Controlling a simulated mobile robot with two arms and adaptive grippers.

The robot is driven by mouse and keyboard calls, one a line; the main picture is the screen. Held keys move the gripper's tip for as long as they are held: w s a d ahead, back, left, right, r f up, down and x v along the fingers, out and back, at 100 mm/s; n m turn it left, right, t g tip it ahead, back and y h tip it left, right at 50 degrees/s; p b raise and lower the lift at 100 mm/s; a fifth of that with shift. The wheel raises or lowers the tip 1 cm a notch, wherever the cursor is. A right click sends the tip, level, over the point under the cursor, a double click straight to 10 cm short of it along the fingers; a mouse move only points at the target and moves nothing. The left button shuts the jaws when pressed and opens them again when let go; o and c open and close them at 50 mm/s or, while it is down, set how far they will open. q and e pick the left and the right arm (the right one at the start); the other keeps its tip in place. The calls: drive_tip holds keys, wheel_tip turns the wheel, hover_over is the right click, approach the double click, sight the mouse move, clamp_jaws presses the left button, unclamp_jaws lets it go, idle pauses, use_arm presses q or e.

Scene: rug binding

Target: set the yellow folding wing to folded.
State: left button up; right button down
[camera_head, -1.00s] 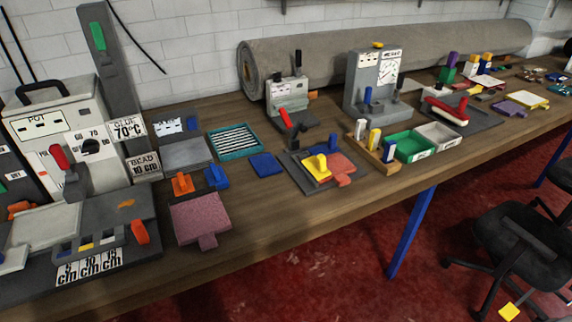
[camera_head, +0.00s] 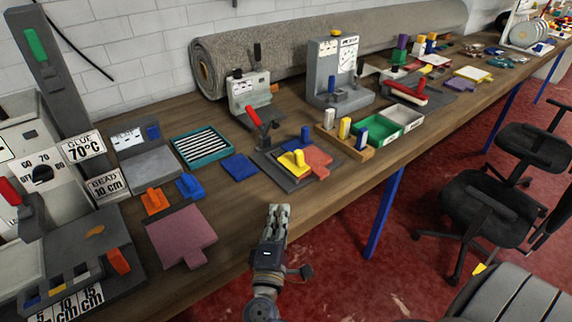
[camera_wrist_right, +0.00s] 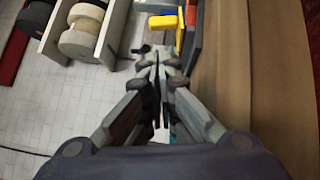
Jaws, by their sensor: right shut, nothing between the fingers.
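The yellow folding wing (camera_head: 294,161), with a raised grip, lies on the left part of a dark grey base plate (camera_head: 262,158) on the bench. A red-orange panel (camera_head: 318,157) lies beside it on the right, and a blue knob (camera_head: 305,134) stands behind. My right gripper (camera_head: 279,208) is shut and empty at the bench's front edge, below and apart from the wing in the picture. In the right wrist view the shut fingers (camera_wrist_right: 158,70) point towards a yellow part (camera_wrist_right: 163,21), apart from it. My left gripper is not in view.
A wooden rack (camera_head: 344,146) with upright coloured pieces and a green tray (camera_head: 378,131) stand right of the plate. A red-handled machine (camera_head: 252,98) stands behind. A blue pad (camera_head: 239,167) and a pink panel (camera_head: 181,236) lie left. Bare bench lies in front.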

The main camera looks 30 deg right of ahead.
drive_tip(key=p+x, duration=0.4)
drive_tip(key=x, duration=1.1)
drive_tip(key=shift+w+d, duration=0.15)
drive_tip(key=shift+d, duration=0.05)
drive_tip(key=shift+d+r+m+p, duration=0.15)
drive_tip(key=shift+d+m+p, duration=0.15)
drive_tip(key=shift+p, duration=0.05)
drive_tip(key=shift+d+g+y, duration=0.25)
drive_tip(key=shift+g+y, duration=0.05)
drive_tip(key=shift+d+m+b, duration=0.15)
drive_tip(key=shift+m+b, duration=0.15)
drive_tip(key=shift+b, duration=0.05)
drive_tip(key=shift+r, duration=0.1)
drive_tip(key=shift+d, duration=0.1)
